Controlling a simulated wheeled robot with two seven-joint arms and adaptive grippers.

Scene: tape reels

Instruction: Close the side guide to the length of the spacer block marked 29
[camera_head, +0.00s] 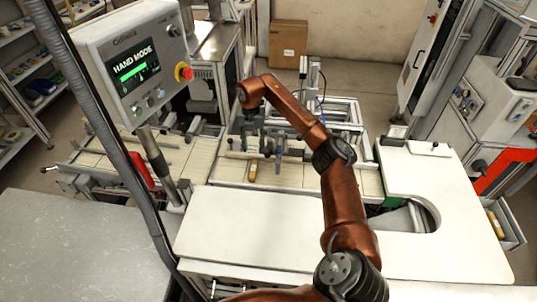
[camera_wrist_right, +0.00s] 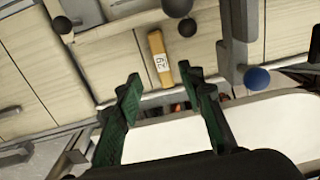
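The yellow spacer block (camera_wrist_right: 160,58), marked 29, lies on the pale slatted bed in the right wrist view. In the head view the spacer block (camera_head: 252,172) lies near the bed's front edge. My right gripper (camera_wrist_right: 159,74) is open, its green-padded fingers apart and pointing toward the block, with nothing held. In the head view my right gripper (camera_head: 251,126) is small and partly merges with dark fittings. What looks like the side guide (camera_wrist_right: 112,22) is a grey bar with dark ball knobs beside the block. My left gripper is out of view.
A grey bracket (camera_wrist_right: 236,45) and blue ball knob (camera_wrist_right: 257,78) stand right of the block in the wrist view. A white worktop (camera_head: 250,225) lies in front of the bed. A control panel (camera_head: 135,65) reads HAND MODE at left.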

